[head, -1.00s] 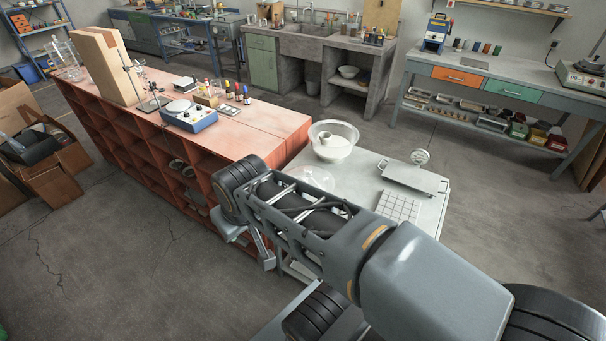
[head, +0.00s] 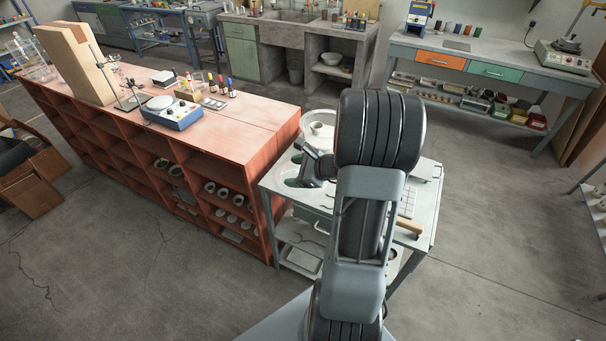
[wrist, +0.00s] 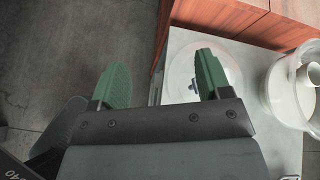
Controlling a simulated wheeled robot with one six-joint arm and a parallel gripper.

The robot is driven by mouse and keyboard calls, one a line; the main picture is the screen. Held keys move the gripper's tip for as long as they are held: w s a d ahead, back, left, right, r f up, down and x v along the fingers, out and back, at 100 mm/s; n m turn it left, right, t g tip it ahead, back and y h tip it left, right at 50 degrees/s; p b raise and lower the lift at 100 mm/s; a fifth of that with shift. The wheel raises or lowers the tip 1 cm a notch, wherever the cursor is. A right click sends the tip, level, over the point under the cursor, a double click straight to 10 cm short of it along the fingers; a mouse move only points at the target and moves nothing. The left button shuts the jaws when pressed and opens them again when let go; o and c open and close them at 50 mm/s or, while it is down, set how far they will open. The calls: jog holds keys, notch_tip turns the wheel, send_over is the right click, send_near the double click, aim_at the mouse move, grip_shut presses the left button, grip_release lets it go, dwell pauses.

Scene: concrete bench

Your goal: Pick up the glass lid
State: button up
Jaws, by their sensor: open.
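The glass lid (wrist: 182,72) is a clear, round disc with a small dark knob, lying on the pale top of the small table (wrist: 262,125) in the wrist view. My gripper (wrist: 160,85) is open and empty, with two green fingers spread apart. The right finger is in front of the lid and hides part of it. The left finger shows against the floor, left of the table edge. In the head view my gripper (head: 298,171) is over the table's left end, and my arm hides much of the tabletop. I cannot clearly make out the lid there.
A clear glass bowl (wrist: 275,88) with a white vessel inside stands right of the lid. The red shelf unit (head: 250,140) adjoins the table at the back left, with a blue-based instrument (head: 172,113) on top. Floor is open left of the table.

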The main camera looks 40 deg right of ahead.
jog(key=d+f+m+t+h, duration=0.35)
jog(key=d+f+m, duration=0.25)
jog(key=d+m, duration=0.4)
jog(key=shift+n+g+h, duration=0.35)
jog(key=shift+n+h, duration=0.15)
jog(key=shift+h, duration=0.05)
jog(key=w, duration=0.1)
jog(key=w+f, duration=0.1)
jog(key=w, duration=0.1)
jog(key=w+d+f+p, duration=0.1)
jog(key=w, duration=0.1)
jog(key=shift+w+f, duration=0.15)
jog(key=shift+f, duration=0.05)
jog(key=shift+p+x, duration=1)
jog(key=shift+x, duration=2.3)
jog(key=shift+c, duration=0.2)
grip_shut()
jog(key=shift+r, duration=0.1)
